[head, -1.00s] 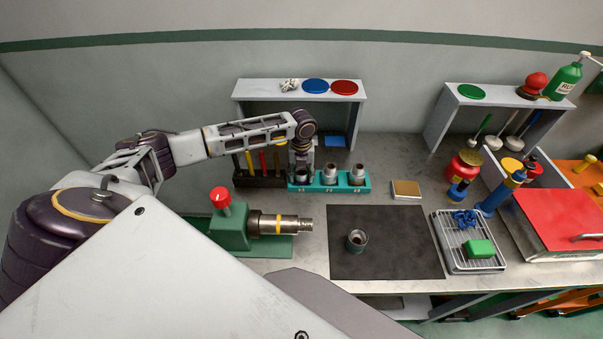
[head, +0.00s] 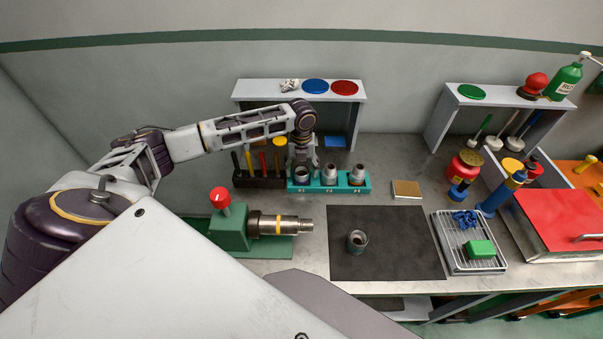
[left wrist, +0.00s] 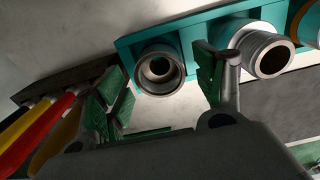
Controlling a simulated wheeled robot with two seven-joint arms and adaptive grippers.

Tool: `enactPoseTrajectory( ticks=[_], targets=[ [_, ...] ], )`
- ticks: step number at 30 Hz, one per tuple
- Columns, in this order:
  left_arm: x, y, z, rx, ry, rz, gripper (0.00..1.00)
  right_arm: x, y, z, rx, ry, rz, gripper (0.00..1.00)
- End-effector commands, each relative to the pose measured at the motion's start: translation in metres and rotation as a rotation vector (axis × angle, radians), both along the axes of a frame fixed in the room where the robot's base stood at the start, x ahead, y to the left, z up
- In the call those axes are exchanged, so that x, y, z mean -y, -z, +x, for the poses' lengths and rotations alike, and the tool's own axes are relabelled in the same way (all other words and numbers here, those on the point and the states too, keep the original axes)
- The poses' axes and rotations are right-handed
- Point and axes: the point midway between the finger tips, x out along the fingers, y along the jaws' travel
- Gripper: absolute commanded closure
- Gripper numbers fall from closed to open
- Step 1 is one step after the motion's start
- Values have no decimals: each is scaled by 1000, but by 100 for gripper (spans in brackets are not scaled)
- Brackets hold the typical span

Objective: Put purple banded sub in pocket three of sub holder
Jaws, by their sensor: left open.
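The teal sub holder (head: 330,187) stands at the back of the bench with a metal sub in each of its pockets. The left sub (head: 302,174) is a wide grey ring standing upright; it also shows in the left wrist view (left wrist: 160,72). The middle sub (head: 329,174) and right sub (head: 357,174) stand beside it. I cannot make out a purple band or read the pocket labels. My left gripper (head: 306,160) is open just above the left sub. In the left wrist view its spread fingers (left wrist: 165,90) frame that sub without touching it. My right gripper is out of view.
A green vise (head: 230,228) holds a yellow-banded pipe (head: 280,224). A loose grey collar (head: 357,241) stands on the dark mat (head: 400,255). A tool rack (head: 260,181) adjoins the holder, and a shelf (head: 258,92) stands behind. A wire tray (head: 455,258) is at right.

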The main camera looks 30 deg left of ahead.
Motion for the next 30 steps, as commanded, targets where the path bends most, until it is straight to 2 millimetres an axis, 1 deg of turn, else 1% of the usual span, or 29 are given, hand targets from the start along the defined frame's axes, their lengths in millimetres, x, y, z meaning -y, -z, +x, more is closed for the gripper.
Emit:
enactPoseTrajectory(
  ticks=[12, 16, 22, 30],
  targets=[
    [0, -62, 1, 2, -1, 0, 30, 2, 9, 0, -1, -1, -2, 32],
    [0, -77, 1, 2, -1, 0, 30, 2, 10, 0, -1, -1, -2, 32],
    [0, -90, 0, 0, -1, 0, 30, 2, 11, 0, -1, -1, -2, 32],
    [0, -92, 0, 0, -1, 0, 30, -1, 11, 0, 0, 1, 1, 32]
  ],
)
